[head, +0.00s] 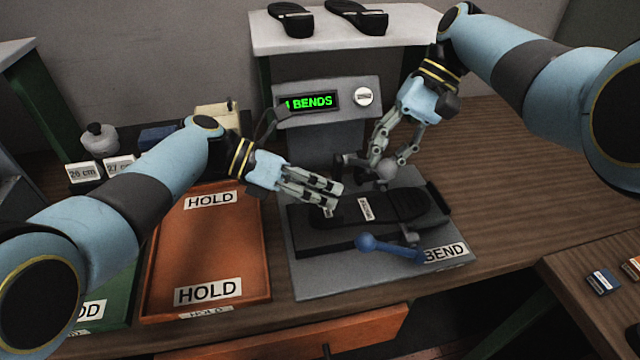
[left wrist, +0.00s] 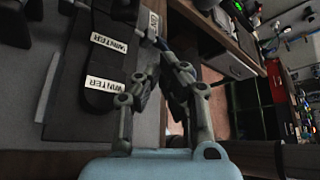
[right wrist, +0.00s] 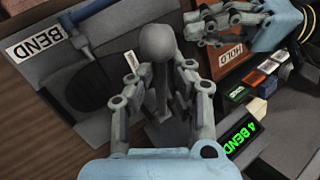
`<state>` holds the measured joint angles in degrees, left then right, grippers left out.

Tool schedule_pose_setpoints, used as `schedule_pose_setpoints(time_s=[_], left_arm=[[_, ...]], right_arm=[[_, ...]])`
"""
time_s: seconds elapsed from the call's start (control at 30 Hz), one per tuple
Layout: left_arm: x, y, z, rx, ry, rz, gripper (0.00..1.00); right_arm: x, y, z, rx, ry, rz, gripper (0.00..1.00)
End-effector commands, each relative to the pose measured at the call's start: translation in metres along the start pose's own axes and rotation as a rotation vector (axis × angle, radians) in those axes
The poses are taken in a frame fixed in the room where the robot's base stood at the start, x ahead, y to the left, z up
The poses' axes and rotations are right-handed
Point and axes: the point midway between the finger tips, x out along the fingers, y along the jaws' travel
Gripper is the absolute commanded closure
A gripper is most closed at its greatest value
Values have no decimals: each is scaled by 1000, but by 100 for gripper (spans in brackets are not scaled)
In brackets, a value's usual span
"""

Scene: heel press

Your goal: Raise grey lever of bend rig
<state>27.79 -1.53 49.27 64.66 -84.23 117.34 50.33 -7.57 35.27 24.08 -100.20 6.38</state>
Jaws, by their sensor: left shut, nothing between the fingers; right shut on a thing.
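The bend rig (head: 305,265) is a grey machine with a BEND label on its base. Its grey lever ends in a round grey knob (head: 387,168), which stands large between the fingers in the right wrist view (right wrist: 157,43). My right gripper (head: 388,160) is shut on the grey lever just by the knob. A black sole (head: 400,203) with WINTER labels lies on the rig's black bed; it also shows in the left wrist view (left wrist: 103,65). My left gripper (head: 338,198) is shut and empty over the sole's left end, hiding part of it.
A blue-knobbed lever (head: 366,242) lies at the rig's front. A green display (head: 310,102) shows a bends count, reading 4 in the right wrist view (right wrist: 238,134). An orange HOLD tray (head: 225,250) stands left. A white shelf (head: 400,33) holds two sandals.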

Motion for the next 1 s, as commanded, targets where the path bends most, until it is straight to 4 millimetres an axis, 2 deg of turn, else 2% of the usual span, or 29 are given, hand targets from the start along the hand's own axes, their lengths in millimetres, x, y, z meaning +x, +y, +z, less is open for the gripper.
schedule_pose_setpoints(time_s=[0.1, 0.3, 0.4, 0.6, 1.0], left_arm=[[28, -1, 1, -2, 0, -3, 100], [69, -1, 0, -1, 2, -3, 100], [58, 0, 18, 6, 1, 2, 100], [53, 0, 34, 3, 2, 2, 100], [51, 0, 38, 1, 2, 1, 100]], right_arm=[[-1, -1, 0, -4, 0, -1, 100], [-1, -1, 0, -4, 0, -1, 100], [-1, -1, 0, -4, 0, -1, 100], [-1, -1, 0, -4, 0, -1, 100], [-1, -1, 0, -4, 0, -1, 100]])
